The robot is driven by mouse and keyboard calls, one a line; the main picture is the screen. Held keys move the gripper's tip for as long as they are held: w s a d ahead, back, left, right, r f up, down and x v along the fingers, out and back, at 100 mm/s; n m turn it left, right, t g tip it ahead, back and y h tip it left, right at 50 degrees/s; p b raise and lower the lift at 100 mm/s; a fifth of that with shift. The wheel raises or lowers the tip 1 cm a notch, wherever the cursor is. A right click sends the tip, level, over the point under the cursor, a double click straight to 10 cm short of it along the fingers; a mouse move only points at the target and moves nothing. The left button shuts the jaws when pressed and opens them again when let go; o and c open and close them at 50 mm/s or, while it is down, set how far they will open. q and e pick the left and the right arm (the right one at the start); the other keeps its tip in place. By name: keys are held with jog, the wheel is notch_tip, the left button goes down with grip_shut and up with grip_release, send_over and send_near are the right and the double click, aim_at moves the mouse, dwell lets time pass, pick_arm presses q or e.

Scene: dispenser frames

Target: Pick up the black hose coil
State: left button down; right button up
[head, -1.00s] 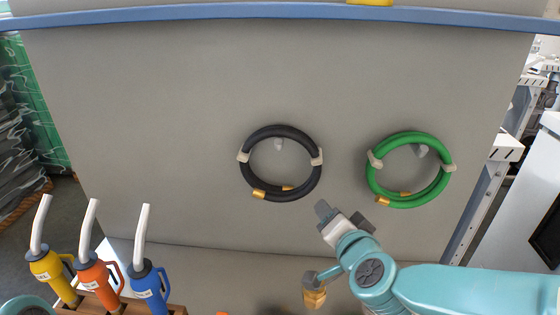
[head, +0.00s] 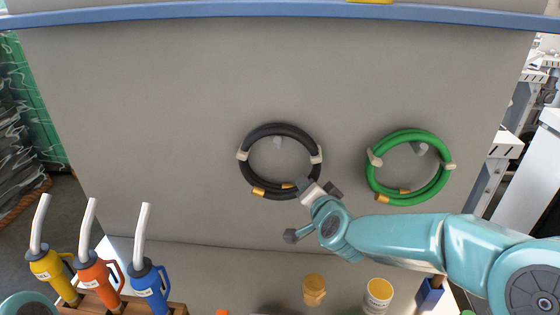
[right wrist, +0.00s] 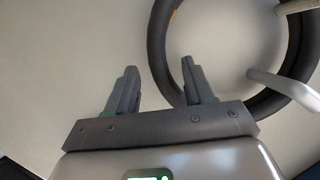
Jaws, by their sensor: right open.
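The black hose coil (head: 278,130) hangs on the grey panel, with pale clips at its sides, a peg inside its upper part and brass ends at its lower edge. My right gripper (head: 322,187) is at the coil's lower right in the head view and overlaps its edge there. In the right wrist view the jaws (right wrist: 158,72) are open and empty, and the coil (right wrist: 157,45) stands to the right. The right finger overlaps the coil's rim, with the left finger outside the ring. I cannot tell whether they touch. My left gripper is not in view.
A green hose coil (head: 405,136) hangs to the right on the same panel (head: 180,100), above my right arm. Yellow, orange and blue nozzles (head: 150,282) stand at the lower left. The upper panel is clear.

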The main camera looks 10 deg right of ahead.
jog(key=x, duration=0.3)
jog(key=shift+w+a+f+p, duration=0.15)
jog(key=shift+w+a+p, duration=0.05)
jog(key=shift+p, duration=0.2)
jog(key=shift+d, duration=0.1)
jog(key=shift+c, duration=0.7)
jog(key=shift+w, duration=0.1)
grip_shut()
